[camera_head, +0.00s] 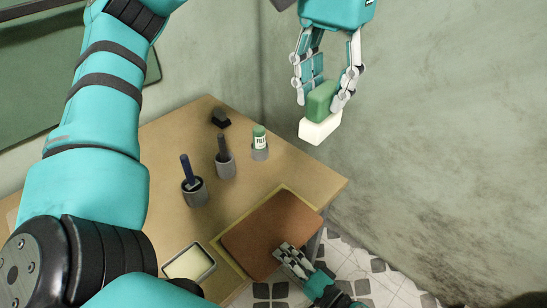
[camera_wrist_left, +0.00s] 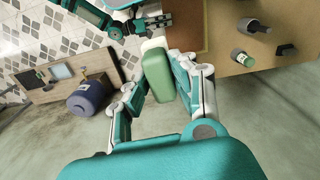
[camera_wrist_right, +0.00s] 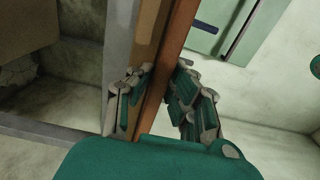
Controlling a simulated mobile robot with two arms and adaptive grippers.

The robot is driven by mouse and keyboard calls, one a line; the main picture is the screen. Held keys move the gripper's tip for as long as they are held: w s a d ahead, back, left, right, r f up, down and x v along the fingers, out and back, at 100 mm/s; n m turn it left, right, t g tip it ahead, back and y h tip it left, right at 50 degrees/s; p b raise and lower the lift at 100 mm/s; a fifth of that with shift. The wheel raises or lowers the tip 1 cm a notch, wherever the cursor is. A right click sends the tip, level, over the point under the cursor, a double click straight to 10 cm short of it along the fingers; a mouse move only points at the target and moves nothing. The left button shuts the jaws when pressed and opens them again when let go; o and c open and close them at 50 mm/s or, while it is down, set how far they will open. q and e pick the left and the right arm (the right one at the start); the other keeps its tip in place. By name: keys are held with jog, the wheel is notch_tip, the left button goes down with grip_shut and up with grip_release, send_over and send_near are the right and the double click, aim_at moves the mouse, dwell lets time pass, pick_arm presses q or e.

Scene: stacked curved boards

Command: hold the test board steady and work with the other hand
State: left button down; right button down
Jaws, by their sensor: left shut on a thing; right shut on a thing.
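The brown test board (camera_head: 262,225) lies at the front right of the wooden table, on a yellowish sheet or board (camera_head: 228,270) whose edge shows around it. My right gripper (camera_head: 290,258) is shut on the test board's near right edge; the brown edge (camera_wrist_right: 172,60) runs between its fingers in the right wrist view. My left gripper (camera_head: 325,85) is shut on a green block with a white lower part (camera_head: 320,128), held up in the air beyond the board, apart from it. The green part (camera_wrist_left: 158,75) shows between the fingers in the left wrist view.
A pale-filled tray (camera_head: 189,263) stands left of the board. A black object (camera_head: 220,118) lies at the back. A wall stands right of the table.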

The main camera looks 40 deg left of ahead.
pick_arm(q)
jog(key=shift+r, duration=2.55)
pick_arm(e)
jog(key=shift+s+f, duration=0.15)
jog(key=shift+f, duration=0.25)
jog(key=c, duration=1.5)
grip_release()
pick_arm(q)
jog(key=shift+w, duration=0.1)
pick_arm(e)
jog(key=shift+r, duration=0.1)
jog(key=shift+r, duration=0.15)
jog(key=shift+d+r, duration=0.25)
jog(key=shift+d, duration=0.15)
pick_arm(q)
jog(key=shift+r+p, duration=0.25)
jog(key=shift+p, duration=0.05)
pick_arm(e)
jog(key=d, duration=0.8)
jog(key=shift+s, duration=0.3)
